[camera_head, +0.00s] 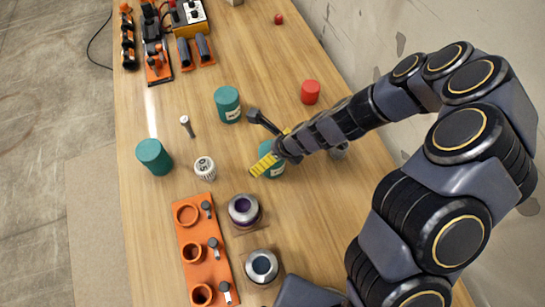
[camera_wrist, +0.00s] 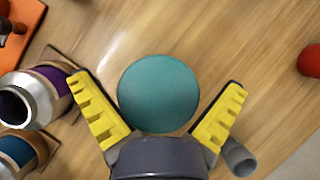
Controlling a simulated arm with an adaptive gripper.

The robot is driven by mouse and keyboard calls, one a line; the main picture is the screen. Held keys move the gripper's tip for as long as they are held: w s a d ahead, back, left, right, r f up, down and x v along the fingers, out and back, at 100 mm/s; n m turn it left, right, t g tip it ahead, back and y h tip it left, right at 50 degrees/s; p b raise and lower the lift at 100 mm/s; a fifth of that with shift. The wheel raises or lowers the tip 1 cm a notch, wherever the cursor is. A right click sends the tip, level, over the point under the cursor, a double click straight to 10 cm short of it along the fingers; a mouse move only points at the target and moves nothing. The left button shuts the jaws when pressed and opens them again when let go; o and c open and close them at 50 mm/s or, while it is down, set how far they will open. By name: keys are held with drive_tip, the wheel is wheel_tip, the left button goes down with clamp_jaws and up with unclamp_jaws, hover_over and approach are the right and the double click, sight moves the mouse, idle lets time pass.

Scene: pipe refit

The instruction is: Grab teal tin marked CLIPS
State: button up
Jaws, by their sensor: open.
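Three teal tins stand on the wooden bench. One tin (camera_head: 272,170) is under my gripper (camera_head: 271,153), with part of a pale label showing. Another tin (camera_head: 228,104) stands farther back with a pale label, and a third (camera_head: 153,156) stands at the left with no label in sight. I cannot read any of the labels. In the wrist view, the round teal top of the near tin (camera_wrist: 158,93) lies between the two yellow fingers of my gripper (camera_wrist: 160,84). The fingers are spread apart, one on each side, with gaps to the tin.
A red can (camera_head: 310,92) stands behind the gripper. A white marked cylinder (camera_head: 204,168) and a small bolt-like part (camera_head: 187,126) stand to the left. Two silver pipe fittings (camera_head: 244,210) (camera_head: 262,266) and an orange rack (camera_head: 193,230) are in front. Tools fill the far end.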

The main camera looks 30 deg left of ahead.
drive_tip(key=c, duration=1.1)
